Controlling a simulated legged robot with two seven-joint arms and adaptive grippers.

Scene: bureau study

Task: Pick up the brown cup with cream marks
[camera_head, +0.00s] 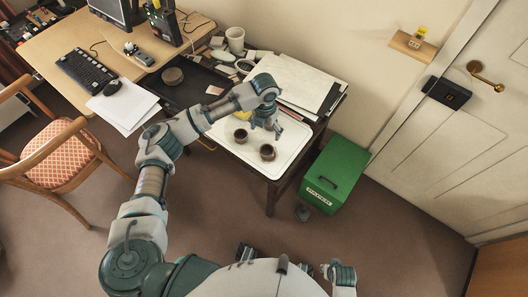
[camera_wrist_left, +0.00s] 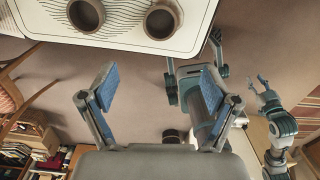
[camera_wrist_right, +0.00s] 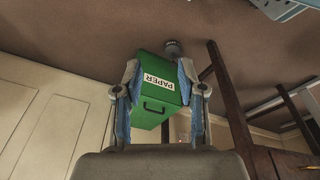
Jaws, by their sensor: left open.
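Two small dark brown cups stand upright on a white tray (camera_head: 225,143): one at the left (camera_head: 240,135), one at the right (camera_head: 268,152). Cream marks cannot be made out, so I cannot tell which cup is the marked one. In the left wrist view both cups, one at the left (camera_wrist_left: 86,15) and one at the right (camera_wrist_left: 161,21), are at the top, beyond the fingers. My left gripper (camera_head: 266,125) is open and empty over the tray, near the cups. My right gripper (camera_wrist_right: 160,105) is open and empty, away from the tray.
A green box labelled PAPER (camera_head: 332,173) stands on the floor right of the tray's table. Papers (camera_head: 295,82) and stones (camera_head: 222,56) lie behind the tray, near a white mug (camera_head: 235,40). A chair (camera_head: 62,160) stands at left. The floor in front is open.

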